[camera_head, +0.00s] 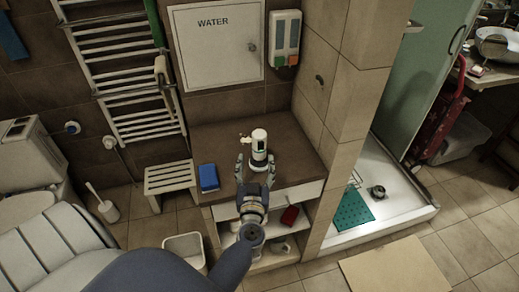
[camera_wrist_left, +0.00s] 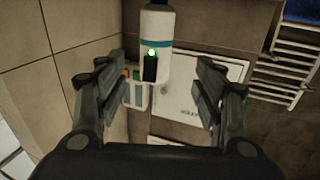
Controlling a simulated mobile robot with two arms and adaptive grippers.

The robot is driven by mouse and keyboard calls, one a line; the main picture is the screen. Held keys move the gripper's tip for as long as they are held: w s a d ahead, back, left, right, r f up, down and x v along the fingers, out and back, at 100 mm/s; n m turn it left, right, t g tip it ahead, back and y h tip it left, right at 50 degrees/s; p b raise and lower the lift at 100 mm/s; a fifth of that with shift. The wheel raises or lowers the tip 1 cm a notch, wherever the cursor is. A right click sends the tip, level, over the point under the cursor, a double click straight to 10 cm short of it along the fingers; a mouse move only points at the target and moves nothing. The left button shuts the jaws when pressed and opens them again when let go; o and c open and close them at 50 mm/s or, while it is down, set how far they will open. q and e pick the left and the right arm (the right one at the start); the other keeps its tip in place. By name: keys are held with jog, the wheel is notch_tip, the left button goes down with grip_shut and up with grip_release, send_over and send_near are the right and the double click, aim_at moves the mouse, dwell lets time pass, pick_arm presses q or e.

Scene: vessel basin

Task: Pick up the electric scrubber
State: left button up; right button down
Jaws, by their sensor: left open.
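The electric scrubber (camera_head: 259,146) is a white cylinder with a green band. It stands upright on the brown counter top (camera_head: 215,140) below the water hatch. A small pale part sticks out to its left near the top. My left gripper (camera_head: 255,168) is open at the near side of the scrubber, its fingers spread to either side of the lower part. In the left wrist view the scrubber (camera_wrist_left: 156,35) shows at top centre, with a teal band and a dark panel with a lit spot. It is between the open fingers (camera_wrist_left: 152,85) but beyond their tips. Contact is not visible.
A blue box (camera_head: 208,177) lies on the counter's left end. Below are open shelves with a red item (camera_head: 290,215). A tiled wall (camera_head: 335,150) closes the right side. A white stool (camera_head: 170,180) and a bin (camera_head: 185,248) stand left.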

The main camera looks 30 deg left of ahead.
aim_at(259, 150)
pick_arm(q)
jog(key=x, duration=0.4)
jog(key=shift+w+f, duration=0.1)
jog(key=shift+w, duration=0.2)
jog(key=x, duration=0.5)
jog(key=shift+w, duration=0.2)
jog(key=shift+s+d, duration=0.1)
jog(key=c, duration=1.1)
